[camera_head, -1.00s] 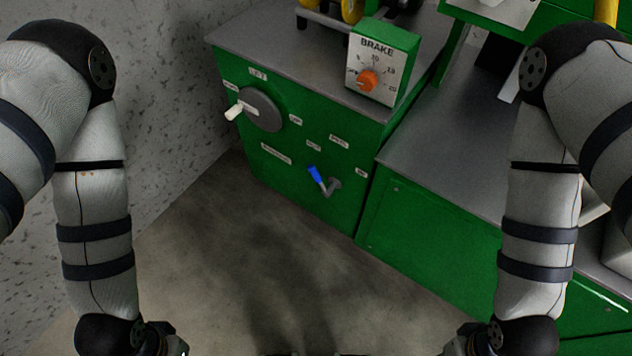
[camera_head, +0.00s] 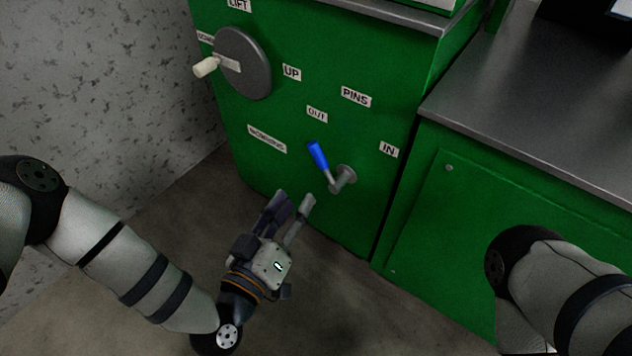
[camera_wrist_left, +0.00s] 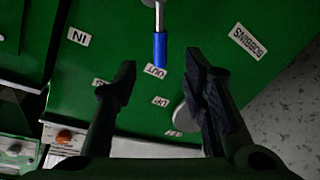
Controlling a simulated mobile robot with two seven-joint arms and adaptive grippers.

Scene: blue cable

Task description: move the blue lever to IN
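The blue lever (camera_head: 318,156) has a blue grip on a metal arm and is mounted on a grey pivot (camera_head: 344,175) on the green cabinet front. Its grip points up and left, just below the OUT label (camera_head: 317,114). The IN label (camera_head: 388,150) is to the right of the pivot. My left gripper (camera_head: 294,200) is open and empty, below and left of the lever, apart from it. In the left wrist view the blue lever (camera_wrist_left: 160,48) shows upside down, beyond the gap between the open fingers (camera_wrist_left: 160,75). My right gripper is out of view.
A grey disc with a white handle (camera_head: 243,64) is on the cabinet's upper left. A lower green cabinet with a grey top (camera_head: 530,100) stands to the right. A speckled wall (camera_head: 90,90) is at left. The floor in front is clear.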

